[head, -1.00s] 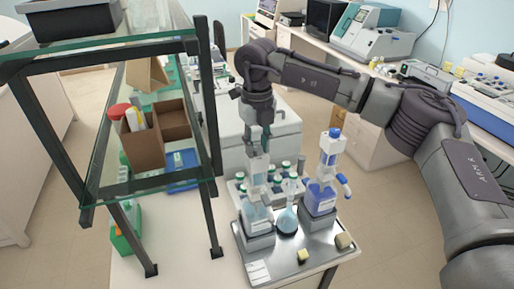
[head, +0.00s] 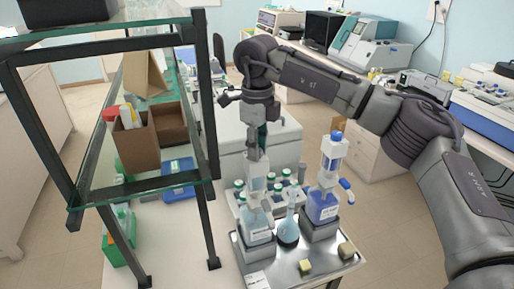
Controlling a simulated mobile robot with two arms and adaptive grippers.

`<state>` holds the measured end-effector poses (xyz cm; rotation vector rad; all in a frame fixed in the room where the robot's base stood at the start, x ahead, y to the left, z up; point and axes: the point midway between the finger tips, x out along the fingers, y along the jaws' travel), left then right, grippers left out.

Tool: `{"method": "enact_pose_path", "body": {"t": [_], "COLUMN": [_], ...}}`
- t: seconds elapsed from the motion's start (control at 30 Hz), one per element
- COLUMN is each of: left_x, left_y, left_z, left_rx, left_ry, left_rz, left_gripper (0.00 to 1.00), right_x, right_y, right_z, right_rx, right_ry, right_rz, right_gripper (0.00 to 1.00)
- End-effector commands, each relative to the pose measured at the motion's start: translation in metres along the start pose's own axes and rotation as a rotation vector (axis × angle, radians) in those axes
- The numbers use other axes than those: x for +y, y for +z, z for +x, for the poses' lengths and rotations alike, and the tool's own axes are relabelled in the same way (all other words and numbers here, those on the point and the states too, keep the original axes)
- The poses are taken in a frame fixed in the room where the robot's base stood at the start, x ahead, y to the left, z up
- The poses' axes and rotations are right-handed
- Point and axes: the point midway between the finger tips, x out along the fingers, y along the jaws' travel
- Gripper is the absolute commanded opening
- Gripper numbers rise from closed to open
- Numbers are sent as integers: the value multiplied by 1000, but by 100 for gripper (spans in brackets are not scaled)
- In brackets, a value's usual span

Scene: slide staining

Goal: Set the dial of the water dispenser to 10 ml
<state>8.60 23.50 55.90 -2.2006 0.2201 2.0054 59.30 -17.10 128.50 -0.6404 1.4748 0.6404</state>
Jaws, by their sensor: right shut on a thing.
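Two bottle dispensers stand on a metal tray (head: 285,275). The left one (head: 257,222) holds pale blue liquid and looks like the water dispenser, but its label is too small to read. The right one (head: 322,205) holds deeper blue liquid and has a blue cap and a blue spout. My right gripper (head: 257,152) points down at the top of the left dispenser and is shut on its upper part, where the dial appears to be. The fingers hide the dial, and its setting cannot be read. My left gripper is not in view.
A round flask (head: 288,230) stands between the dispensers, close to both. Several green-capped bottles (head: 284,178) stand behind. Small yellowish blocks (head: 306,266) lie at the tray front. A glass shelf rack (head: 140,187) with cardboard boxes (head: 137,145) rises at the left.

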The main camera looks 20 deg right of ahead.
Motion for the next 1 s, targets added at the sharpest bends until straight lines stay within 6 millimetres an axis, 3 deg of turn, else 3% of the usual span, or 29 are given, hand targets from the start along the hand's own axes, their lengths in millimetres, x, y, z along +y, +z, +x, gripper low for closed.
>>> {"method": "enact_pose_path", "body": {"t": [0.47,0.5,0.63,1.0], "left_x": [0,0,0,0], "left_y": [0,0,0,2], "left_z": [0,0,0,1], "left_rx": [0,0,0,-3], "left_ry": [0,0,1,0], "left_rz": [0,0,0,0], "left_gripper": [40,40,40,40], "right_x": [0,0,0,0], "right_y": [0,0,0,0], "right_z": [-1,-1,-1,-4], "right_rx": [-2,-2,-2,-1], "right_ry": [-1,-1,-1,-1], "right_rz": [-16,-16,-16,-15], "right_gripper": [0,34,55,56]}}
